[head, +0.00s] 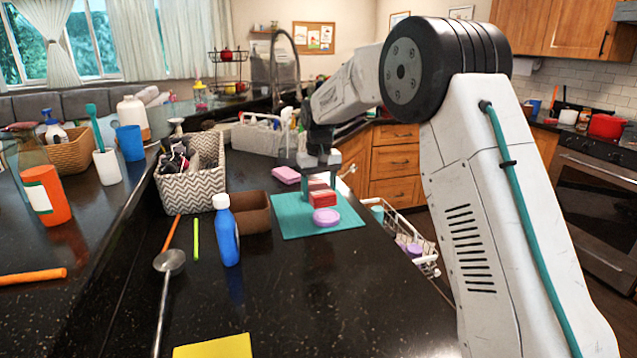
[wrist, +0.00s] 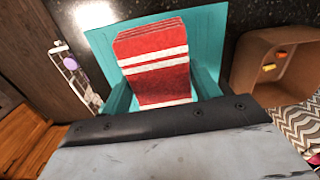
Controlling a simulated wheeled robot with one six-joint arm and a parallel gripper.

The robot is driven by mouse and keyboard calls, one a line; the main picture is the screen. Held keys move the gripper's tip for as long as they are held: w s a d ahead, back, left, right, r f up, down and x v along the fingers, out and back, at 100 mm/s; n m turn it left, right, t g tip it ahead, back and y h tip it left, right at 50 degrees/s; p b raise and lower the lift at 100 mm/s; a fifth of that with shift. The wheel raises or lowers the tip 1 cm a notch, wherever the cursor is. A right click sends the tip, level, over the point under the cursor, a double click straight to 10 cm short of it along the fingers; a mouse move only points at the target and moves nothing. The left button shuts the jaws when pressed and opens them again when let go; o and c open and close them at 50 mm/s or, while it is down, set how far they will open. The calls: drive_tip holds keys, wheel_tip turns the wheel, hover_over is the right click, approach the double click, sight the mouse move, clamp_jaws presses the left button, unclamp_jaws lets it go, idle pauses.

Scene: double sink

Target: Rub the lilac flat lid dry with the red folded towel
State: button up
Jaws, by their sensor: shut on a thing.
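The lilac flat lid (head: 326,217) lies on the teal mat (head: 290,228) on the dark counter. The red folded towel (head: 322,198) with white stripes shows just above and behind the lid in the head view. In the wrist view the towel (wrist: 155,75) sits between the teal fingers of my gripper (wrist: 165,97). My gripper (head: 318,172) points down and is shut on the towel. The lid does not show in the wrist view, where the towel covers much of the mat. I cannot tell whether towel and lid touch.
A brown bin (head: 250,212) and a blue bottle (head: 226,232) stand left of the mat. A pink block (head: 286,174) lies behind it. A white rack (head: 428,262) is beyond the counter's right edge. The counter in front of the mat is clear down to a yellow cloth (head: 213,347).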

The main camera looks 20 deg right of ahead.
drive_tip(key=shift+r, duration=1.05)
